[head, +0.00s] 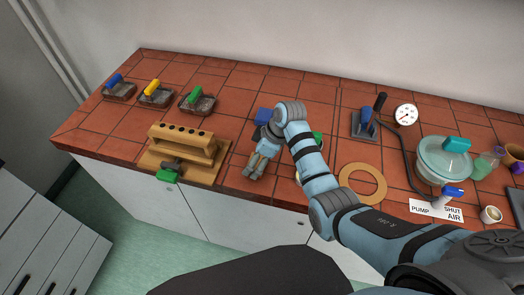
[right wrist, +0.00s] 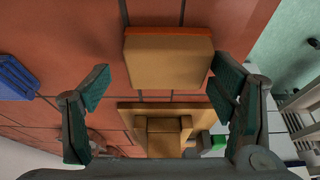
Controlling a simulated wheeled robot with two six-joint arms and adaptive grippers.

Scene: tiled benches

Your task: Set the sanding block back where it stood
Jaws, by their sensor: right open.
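A tan block with an orange-red layer along one edge, which looks like the sanding block (right wrist: 168,62), shows in the right wrist view ahead of my right gripper (right wrist: 158,95). The gripper is open. The block lies within the gap between its fingers, closer to the right finger, and I see no finger gripping it. In the head view my right gripper (head: 259,163) is low over the bench, right of the wooden rack (head: 186,148). There the block is mostly or wholly hidden by my arm. The left gripper is not in view.
A blue object (head: 264,115) sits behind the gripper. Three handled trays, blue (head: 119,90), yellow (head: 156,95) and green (head: 198,101), stand at back left. Right are a tan ring (head: 378,192), a gauge (head: 405,115) and a lidded bowl (head: 440,165). The front edge is close.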

